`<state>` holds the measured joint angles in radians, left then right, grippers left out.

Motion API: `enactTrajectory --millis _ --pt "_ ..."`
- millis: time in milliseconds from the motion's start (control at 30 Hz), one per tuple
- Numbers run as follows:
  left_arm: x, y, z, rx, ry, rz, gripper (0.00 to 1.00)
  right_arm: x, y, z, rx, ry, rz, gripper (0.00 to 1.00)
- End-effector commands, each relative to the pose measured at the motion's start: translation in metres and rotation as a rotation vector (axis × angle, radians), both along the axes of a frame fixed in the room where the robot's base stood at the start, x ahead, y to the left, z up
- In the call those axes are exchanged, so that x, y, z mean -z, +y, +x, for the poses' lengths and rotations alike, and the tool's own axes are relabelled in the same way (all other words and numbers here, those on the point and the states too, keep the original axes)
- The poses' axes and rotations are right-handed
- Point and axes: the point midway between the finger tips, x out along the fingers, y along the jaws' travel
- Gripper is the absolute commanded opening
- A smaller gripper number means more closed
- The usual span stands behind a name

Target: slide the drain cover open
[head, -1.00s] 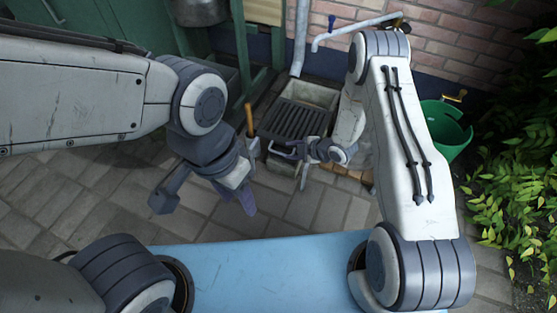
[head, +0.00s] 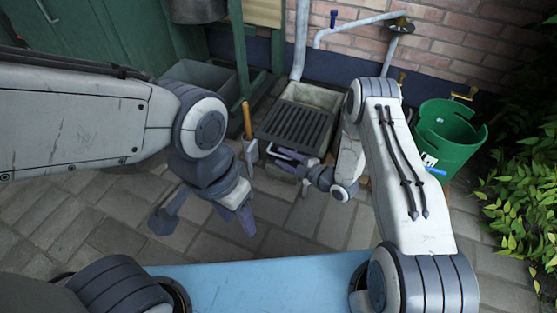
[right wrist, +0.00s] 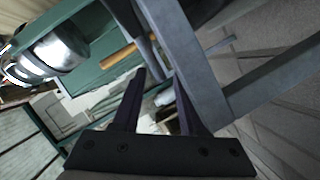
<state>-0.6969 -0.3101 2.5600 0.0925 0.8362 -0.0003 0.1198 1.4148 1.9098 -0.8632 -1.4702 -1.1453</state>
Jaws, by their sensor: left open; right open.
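The drain cover (head: 296,125) is a dark slatted grate on a pale stone basin (head: 322,95). It covers the front and middle; a strip of the basin's inside shows at the back. My right gripper (head: 280,160) is at the cover's front edge, its fingers pointing left. I cannot tell whether it touches the cover. The right wrist view shows its two fingers (right wrist: 158,80) apart, close beside a grey bar (right wrist: 190,60). My left gripper (head: 206,218) is open and empty above the paving, left of the basin.
A wooden-handled tool (head: 246,118) stands just left of the basin. A grey trough (head: 200,85) and green frame are behind it. A green bucket (head: 450,135) stands to the right, beside leaves. A pipe and brick wall are behind. The paving in front is clear.

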Motion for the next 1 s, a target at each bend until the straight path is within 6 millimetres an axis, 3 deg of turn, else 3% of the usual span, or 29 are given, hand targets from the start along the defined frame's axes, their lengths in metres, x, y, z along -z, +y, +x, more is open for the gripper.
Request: enactTrajectory --millis 133,533,633,667,1000 --pt "0.014 0.000 0.000 0.000 0.000 0.000 0.50 0.006 0.013 0.013 -0.002 -0.003 -0.001 0.42" --pt "0.015 0.000 0.000 0.000 0.000 0.000 0.50 0.005 0.018 0.019 0.001 0.002 0.000 0.42" --pt "0.015 0.000 0.000 0.000 0.000 0.000 0.50 0.005 0.018 0.019 0.001 0.002 0.000 0.04" --pt "0.015 0.000 0.000 0.000 0.000 0.000 0.50 0.005 0.018 0.019 0.001 0.002 0.000 0.00" --pt "0.015 0.000 0.000 0.000 0.000 0.000 0.50 0.005 0.018 0.018 0.001 0.002 0.000 0.00"
